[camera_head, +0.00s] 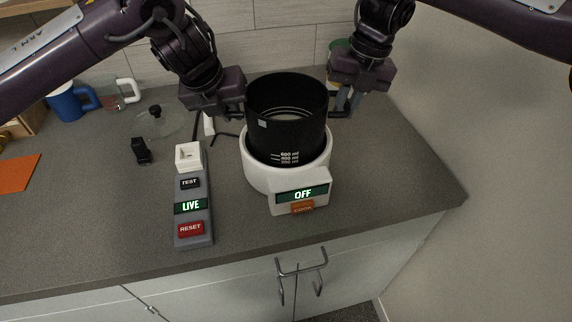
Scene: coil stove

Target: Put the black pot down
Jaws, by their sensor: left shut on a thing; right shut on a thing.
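The black pot (287,125) is upright, with its lower part inside the rim of the white coil stove (270,183). I cannot tell whether its base touches the stove's heating surface. The stove's front display reads OFF, above an orange COOK button. My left gripper (238,108) is shut on the pot's left side, at its handle. My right gripper (340,108) is shut on the pot's right handle (338,114). The pot's inside looks empty, with pale rings low down.
A grey power unit (193,217) with TEST, LIVE and RESET panels lies left of the stove. A glass lid (160,122), a black clip-like object (141,150), a blue mug (68,103) and an orange sheet (18,172) are farther left. The counter right of the stove is clear.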

